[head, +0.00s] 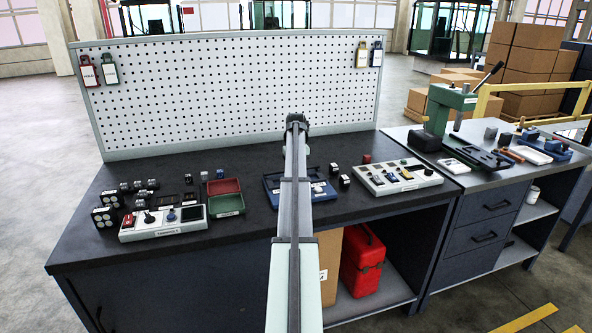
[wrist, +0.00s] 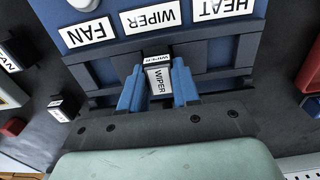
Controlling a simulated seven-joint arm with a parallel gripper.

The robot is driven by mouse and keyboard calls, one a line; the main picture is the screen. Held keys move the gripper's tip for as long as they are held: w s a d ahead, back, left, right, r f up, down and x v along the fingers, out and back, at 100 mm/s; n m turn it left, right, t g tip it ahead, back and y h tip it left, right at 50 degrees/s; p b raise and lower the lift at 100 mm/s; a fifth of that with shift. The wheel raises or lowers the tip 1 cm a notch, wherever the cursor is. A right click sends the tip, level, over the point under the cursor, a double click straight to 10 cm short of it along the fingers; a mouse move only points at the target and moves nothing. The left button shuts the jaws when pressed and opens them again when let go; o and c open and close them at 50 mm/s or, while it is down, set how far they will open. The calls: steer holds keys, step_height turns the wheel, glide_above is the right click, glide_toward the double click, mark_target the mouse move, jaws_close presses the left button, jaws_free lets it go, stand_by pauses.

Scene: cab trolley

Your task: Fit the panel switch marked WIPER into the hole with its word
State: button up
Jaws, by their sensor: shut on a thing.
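The panel switch marked WIPER (wrist: 158,82) is a small block with white word labels on two faces. My gripper (wrist: 156,88) is shut on it, with a blue fingertip on each side. The blue panel (wrist: 200,31) lies just beyond the switch in the wrist view. Its labels FAN, WIPER (wrist: 151,16) and HEAT appear upside down, and the held switch is roughly in line with the WIPER label. Dark recesses show on both sides of the switch; whether its underside is in a hole is hidden. In the head view my arm partly covers the blue panel (head: 272,184).
A pegboard (head: 230,88) rises behind.

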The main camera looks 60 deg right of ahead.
steer(key=shift+f, duration=0.35)
stand_by(0.8)
stand_by(0.4)
steer(key=o, duration=1.1)
steer(key=shift+r, duration=0.15)
step_height(320, 180, up, 14)
steer(key=shift+f, duration=0.2)
